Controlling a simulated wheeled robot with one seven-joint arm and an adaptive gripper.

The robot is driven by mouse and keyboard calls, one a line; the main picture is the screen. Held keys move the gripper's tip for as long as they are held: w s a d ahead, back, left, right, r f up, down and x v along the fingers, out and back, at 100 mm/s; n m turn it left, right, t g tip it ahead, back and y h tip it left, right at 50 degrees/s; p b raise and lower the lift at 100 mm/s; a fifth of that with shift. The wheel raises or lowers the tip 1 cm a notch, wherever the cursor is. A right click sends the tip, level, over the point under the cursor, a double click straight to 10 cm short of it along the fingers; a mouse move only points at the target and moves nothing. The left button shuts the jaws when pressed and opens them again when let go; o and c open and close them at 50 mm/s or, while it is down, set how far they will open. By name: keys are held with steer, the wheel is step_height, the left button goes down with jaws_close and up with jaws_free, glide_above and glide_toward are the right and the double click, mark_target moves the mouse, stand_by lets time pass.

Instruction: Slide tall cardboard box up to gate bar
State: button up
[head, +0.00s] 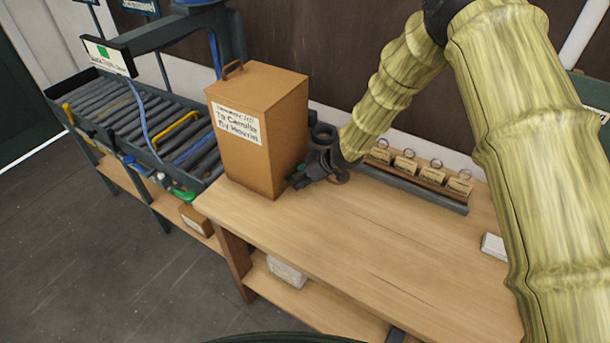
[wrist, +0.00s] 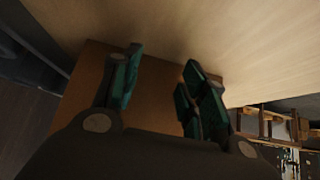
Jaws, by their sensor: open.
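The tall cardboard box (head: 278,145) stands upright at the left end of the wooden bench, with a loop handle on top and a white label on its front. My gripper (head: 302,178) is low at the box's right side; whether it touches cannot be told. In the wrist view, my gripper (wrist: 162,82) has its fingers apart, with the brown box (wrist: 155,105) showing between and beyond them. A yellow bar (head: 176,129), which may be the gate bar, lies over the roller conveyor to the left of the box.
The roller conveyor (head: 115,112) adjoins the bench's left end, with a sign (head: 108,56) above it. A rack of several ringed tags (head: 418,176) lies along the bench's back. A small white block (head: 494,246) sits at right. The bench (head: 330,235) is clear in front.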

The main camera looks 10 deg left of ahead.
mark_target(291, 166)
steer(key=shift+w+a+r+p, duration=0.15)
steer(key=shift+a+r+p, duration=0.05)
steer(key=shift+a+p, duration=0.3)
steer(key=a+p, duration=0.1)
steer(key=a, duration=0.1)
steer(key=w+a+p, duration=0.1)
steer(key=a+p, duration=0.1)
steer(key=shift+w+a, duration=0.1)
steer(key=shift+w, duration=0.05)
steer(key=shift+w+a+f, duration=0.2)
steer(key=shift+a, duration=0.3)
steer(key=shift+p, duration=0.3)
